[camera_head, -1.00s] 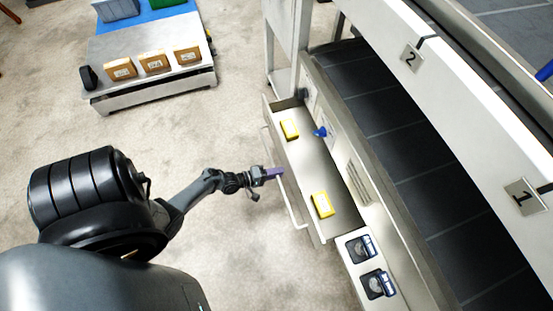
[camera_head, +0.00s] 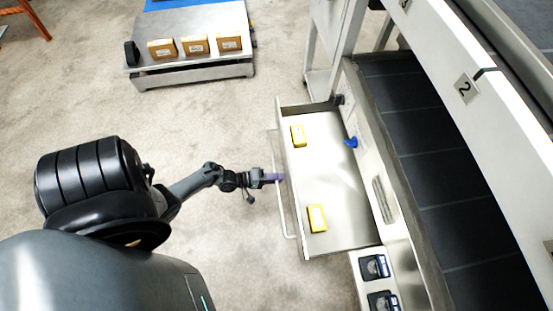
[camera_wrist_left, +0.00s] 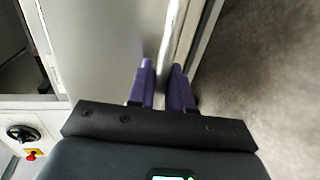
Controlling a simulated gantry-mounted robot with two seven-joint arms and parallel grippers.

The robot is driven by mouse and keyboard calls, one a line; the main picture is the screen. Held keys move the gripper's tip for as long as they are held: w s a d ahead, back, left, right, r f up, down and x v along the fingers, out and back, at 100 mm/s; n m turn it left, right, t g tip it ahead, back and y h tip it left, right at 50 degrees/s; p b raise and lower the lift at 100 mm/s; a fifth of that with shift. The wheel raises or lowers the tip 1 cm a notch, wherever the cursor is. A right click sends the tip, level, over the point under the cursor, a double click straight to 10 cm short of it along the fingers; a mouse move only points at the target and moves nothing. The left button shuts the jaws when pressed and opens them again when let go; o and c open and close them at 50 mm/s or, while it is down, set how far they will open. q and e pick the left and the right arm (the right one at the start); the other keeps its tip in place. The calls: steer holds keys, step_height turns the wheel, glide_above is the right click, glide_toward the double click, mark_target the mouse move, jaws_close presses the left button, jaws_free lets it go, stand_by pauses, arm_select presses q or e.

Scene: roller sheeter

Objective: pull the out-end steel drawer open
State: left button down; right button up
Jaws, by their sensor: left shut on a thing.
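The steel drawer (camera_head: 335,170) stands well out from the side of the sheeter in the head view, with two yellow boxes inside, one far (camera_head: 298,135) and one near (camera_head: 317,218). Its long bar handle (camera_head: 287,214) runs along the drawer's front. My left gripper (camera_head: 280,178) is at the middle of that handle, shut on it. In the left wrist view its purple fingers (camera_wrist_left: 162,88) lie on either side of the pale bar. My right gripper is in neither view.
The sheeter's dark belt (camera_head: 430,150) runs along the right. Two dark-faced controls (camera_head: 375,267) sit beside the drawer's near end. A low steel platform (camera_head: 195,72) with several brown boxes stands at the far left. Carpet between it and the drawer is clear.

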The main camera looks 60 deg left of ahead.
arm_select(q)
steer(key=c, duration=1.2)
jaws_free()
steer(key=shift+o, duration=0.2)
steer(key=p+v, duration=0.2)
steer(key=v, duration=0.8)
steer(key=shift+s+r+p, duration=0.2)
steer(key=shift+s+p, duration=0.15)
steer(key=shift+p, duration=0.05)
steer(key=shift+a, duration=0.15)
